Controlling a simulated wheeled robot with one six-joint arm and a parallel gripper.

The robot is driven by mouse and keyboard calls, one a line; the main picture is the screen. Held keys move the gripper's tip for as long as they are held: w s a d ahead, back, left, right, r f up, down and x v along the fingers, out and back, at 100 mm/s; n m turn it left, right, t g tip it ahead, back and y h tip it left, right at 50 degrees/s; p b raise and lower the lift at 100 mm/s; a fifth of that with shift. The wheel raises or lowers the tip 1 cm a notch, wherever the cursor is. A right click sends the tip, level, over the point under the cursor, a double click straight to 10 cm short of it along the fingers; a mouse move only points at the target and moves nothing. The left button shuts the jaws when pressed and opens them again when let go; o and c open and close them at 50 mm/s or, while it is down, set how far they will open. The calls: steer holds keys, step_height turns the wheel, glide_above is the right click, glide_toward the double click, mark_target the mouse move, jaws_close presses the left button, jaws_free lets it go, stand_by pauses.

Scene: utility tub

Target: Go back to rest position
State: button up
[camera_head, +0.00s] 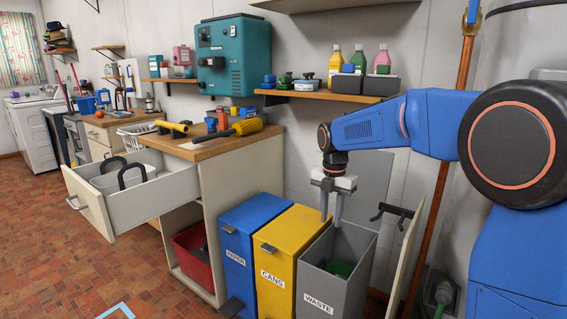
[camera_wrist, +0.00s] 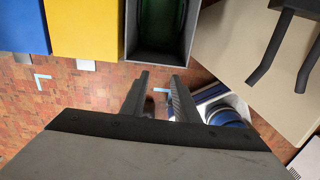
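My blue arm reaches left across the head view. My gripper (camera_head: 331,216) points down above the open grey waste bin (camera_head: 363,243). Its two fingers are apart with nothing between them, so it is open and empty. The wrist view also shows the gripper's fingers (camera_wrist: 158,88) apart. A green object (camera_head: 340,268) lies inside the waste bin; it also shows in the wrist view (camera_wrist: 162,22). The fingers do not touch it.
The yellow cans bin (camera_head: 285,245) and blue paper bin (camera_head: 245,230) stand left of the waste bin. An open drawer (camera_head: 150,205) juts from the counter. A shelf (camera_head: 300,94) with bottles is behind my arm. A pale door panel (camera_head: 405,255) stands open at right.

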steer(key=s+d+r+m+t, duration=0.1)
steer(key=s+d+r+m, duration=0.1)
steer(key=s+d+m, duration=0.45)
steer(key=s+d+r+m+t, duration=0.1)
steer(key=s+d+r+m, duration=0.15)
steer(key=s+m, duration=0.65)
steer(key=s+d+f+m+t, duration=0.1)
steer(key=s+d+f+m, duration=0.1)
steer(key=s+m, duration=0.4)
steer(key=s+d+f+m+t, duration=0.1)
steer(key=s+d+f+m, duration=0.2)
steer(key=s, duration=1.2)
step_height(320, 180, down, 2)
steer(key=m, duration=0.4)
steer(key=shift+s+d+t, duration=0.15)
steer(key=shift+s+t, duration=0.05)
steer(key=shift+t, duration=0.1)
